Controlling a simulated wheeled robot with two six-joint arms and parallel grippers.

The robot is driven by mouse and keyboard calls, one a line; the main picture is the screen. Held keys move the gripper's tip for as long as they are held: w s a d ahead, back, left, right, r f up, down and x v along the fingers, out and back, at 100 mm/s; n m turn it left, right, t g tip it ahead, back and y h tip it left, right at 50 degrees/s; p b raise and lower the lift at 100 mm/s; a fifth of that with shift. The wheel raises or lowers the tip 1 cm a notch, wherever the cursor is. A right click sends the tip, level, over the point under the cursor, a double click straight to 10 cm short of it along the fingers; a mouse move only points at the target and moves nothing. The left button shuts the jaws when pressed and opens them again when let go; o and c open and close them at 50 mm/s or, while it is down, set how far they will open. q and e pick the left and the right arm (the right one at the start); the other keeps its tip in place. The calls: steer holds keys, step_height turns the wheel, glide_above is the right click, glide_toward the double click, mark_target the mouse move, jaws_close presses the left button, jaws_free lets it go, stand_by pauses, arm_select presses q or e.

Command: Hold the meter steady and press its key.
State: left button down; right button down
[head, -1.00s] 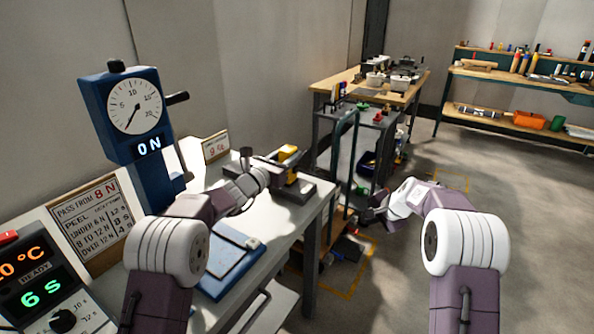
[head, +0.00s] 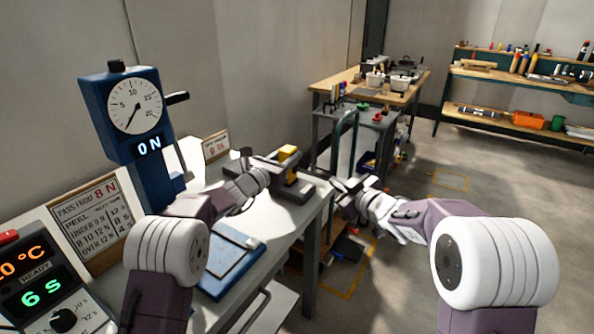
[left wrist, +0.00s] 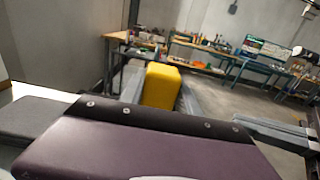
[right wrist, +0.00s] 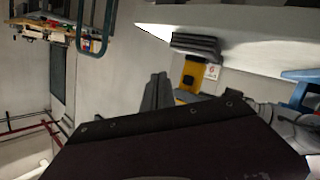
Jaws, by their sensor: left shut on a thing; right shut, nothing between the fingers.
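The meter is the small yellow block (head: 288,152) at the back of the white table. In the left wrist view the yellow block (left wrist: 160,86) sits between the two grey fingers of my left gripper (head: 284,170), which is shut on it. In the right wrist view a yellow body (right wrist: 193,74) shows beyond the fingers. The key cannot be made out. My right gripper (head: 348,188) is shut and empty, off the table's right edge, to the right of the meter and apart from it.
A blue force gauge (head: 140,105) reading 0 N stands at the left. A peel chart (head: 92,222) and a heater box (head: 45,290) are in front of it. A blue plate (head: 228,265) lies on the white table (head: 312,212). A grey trolley (head: 365,118) stands behind my right gripper.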

mark_target(296, 169)
steer(key=shift+w+a, duration=0.8)
steer(key=shift+a, duration=0.4)
steer(key=shift+w+a, duration=0.85)
steer(key=shift+a, duration=0.4)
steer(key=shift+w+a, duration=0.8)
steer(key=shift+a, duration=0.4)
steer(key=shift+w+a, duration=0.25)
steer(key=shift+a, duration=0.05)
steer(key=shift+w+a, duration=0.25)
steer(key=shift+a, duration=0.2)
steer(key=shift+s+d, duration=0.5)
steer(key=shift+d, duration=0.3)
